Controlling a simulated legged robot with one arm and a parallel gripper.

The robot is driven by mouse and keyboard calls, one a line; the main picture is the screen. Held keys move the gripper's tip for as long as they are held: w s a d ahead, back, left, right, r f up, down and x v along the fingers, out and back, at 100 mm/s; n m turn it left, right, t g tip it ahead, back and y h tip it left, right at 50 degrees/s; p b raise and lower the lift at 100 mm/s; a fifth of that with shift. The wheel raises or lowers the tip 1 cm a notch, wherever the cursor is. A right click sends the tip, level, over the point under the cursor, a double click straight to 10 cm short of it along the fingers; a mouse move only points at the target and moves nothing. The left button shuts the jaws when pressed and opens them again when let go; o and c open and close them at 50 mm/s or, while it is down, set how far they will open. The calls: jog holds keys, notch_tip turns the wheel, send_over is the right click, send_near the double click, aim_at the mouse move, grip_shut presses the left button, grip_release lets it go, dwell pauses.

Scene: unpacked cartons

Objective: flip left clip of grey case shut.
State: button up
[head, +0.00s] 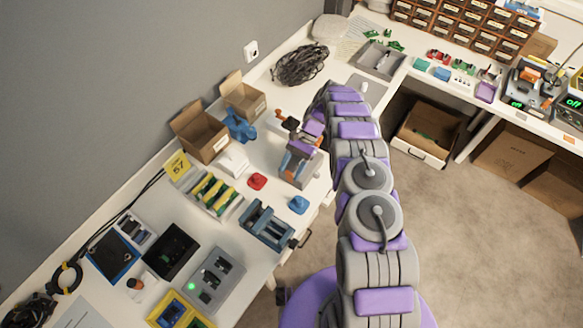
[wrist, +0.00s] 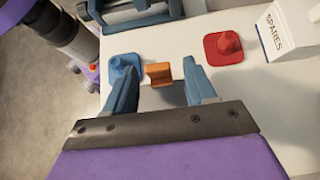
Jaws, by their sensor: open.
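My gripper (wrist: 160,66) is open over the white worktop, its two blue-grey fingers apart. An orange clip-like piece (wrist: 158,74) shows between the fingers. A small grey patch shows just below it; the rest of what it belongs to is hidden behind my gripper. I cannot tell whether either finger touches the orange piece. In the head view my gripper (head: 298,172) is over the bench beside the blue knob and the red knob. I cannot clearly make out the grey case or the state of its left clip.
A blue knob (wrist: 124,68) and a red knob (wrist: 226,46) stand near my fingers. A SPARES carton (wrist: 288,30) is at the right. A blue-grey vise-like fixture (head: 266,225) is close by. Open cartons (head: 202,140) stand along the wall.

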jog(key=r, duration=0.3)
jog(key=shift+s+r, duration=0.2)
jog(key=shift+r, duration=0.15)
jog(key=s+d+r+p, duration=0.1)
jog(key=s+d, duration=0.2)
jog(key=s, duration=1.2)
jog(key=shift+s+p, duration=0.15)
jog(key=shift+p, duration=0.15)
jog(key=shift+r, duration=0.1)
